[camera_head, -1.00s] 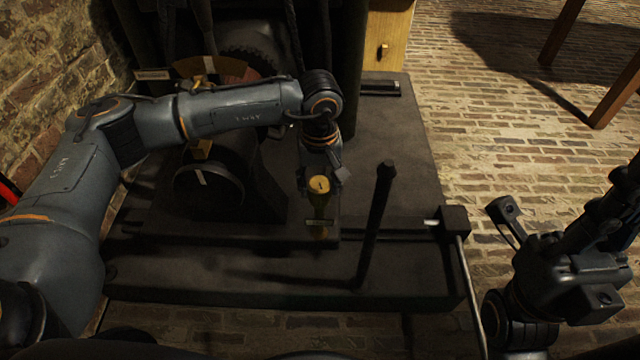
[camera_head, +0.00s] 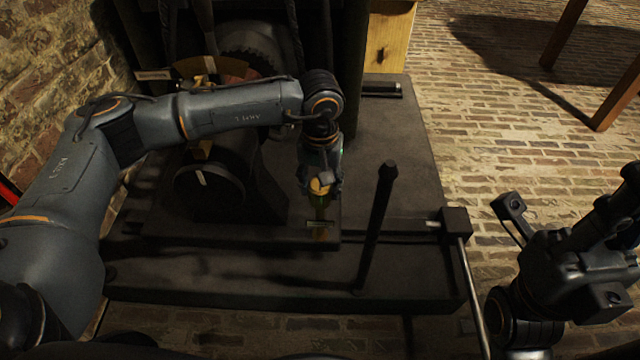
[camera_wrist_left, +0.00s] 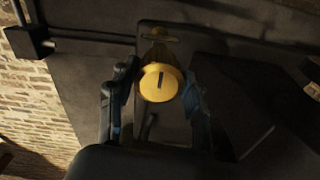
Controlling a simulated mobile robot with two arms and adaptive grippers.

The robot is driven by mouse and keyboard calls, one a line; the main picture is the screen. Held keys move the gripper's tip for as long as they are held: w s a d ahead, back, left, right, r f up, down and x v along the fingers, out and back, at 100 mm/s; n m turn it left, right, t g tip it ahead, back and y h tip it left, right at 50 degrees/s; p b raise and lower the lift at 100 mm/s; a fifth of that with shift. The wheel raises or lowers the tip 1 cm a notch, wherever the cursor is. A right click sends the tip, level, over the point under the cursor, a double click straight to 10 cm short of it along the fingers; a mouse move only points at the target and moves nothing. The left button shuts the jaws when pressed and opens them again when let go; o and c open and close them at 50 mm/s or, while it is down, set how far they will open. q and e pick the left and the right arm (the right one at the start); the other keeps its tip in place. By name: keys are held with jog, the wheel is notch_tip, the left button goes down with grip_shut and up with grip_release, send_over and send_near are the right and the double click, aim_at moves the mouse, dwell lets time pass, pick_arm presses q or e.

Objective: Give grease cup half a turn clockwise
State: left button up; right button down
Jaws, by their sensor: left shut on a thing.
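The grease cup (camera_head: 320,187) is a small brass cup with a round yellow cap, standing upright near the front edge of the dark machine base. In the left wrist view the cap (camera_wrist_left: 160,83) carries a short dark slot, running nearly up and down the picture. The fingers also show in the left wrist view (camera_wrist_left: 158,92). My right gripper (camera_head: 556,252) is open and empty at the right, well away from the cup.
A dark upright lever (camera_head: 376,225) stands just right of the cup. A black round wheel (camera_head: 208,190) sits to its left. A metal rod with a block (camera_head: 454,222) is at the base's right edge.

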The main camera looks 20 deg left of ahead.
pick_arm(q)
jog(key=o, duration=1.1)
jog(key=shift+o, duration=0.2)
notch_tip(320, 180, up, 12)
